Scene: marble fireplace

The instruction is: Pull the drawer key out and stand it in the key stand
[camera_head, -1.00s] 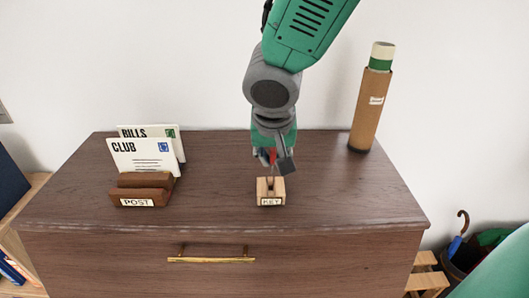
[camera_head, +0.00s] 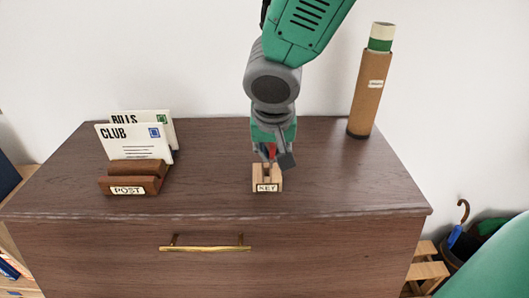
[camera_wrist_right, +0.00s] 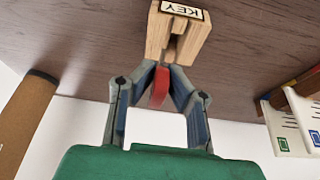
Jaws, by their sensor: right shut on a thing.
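The key stand (camera_head: 258,179) is a small pale wooden block labelled KEY, with a slot, on the dresser top. It is at the top of the right wrist view (camera_wrist_right: 158,35). My right gripper (camera_head: 271,159) points down at the stand from behind and is shut on the drawer key (camera_head: 272,151). The key's red head shows between the fingers in the right wrist view (camera_wrist_right: 159,88). Its lower part goes into or just behind the slot; its tip is hidden. The drawer front (camera_head: 205,270) with its brass handle is closed; no key shows in it. My left gripper is not in view.
A wooden letter rack (camera_head: 146,184) labelled POST holds envelopes on the left. A tall brown tube (camera_head: 366,100) stands at the back right. The dresser top (camera_head: 335,185) is clear on either side of the stand. An umbrella (camera_head: 456,236) is at lower right.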

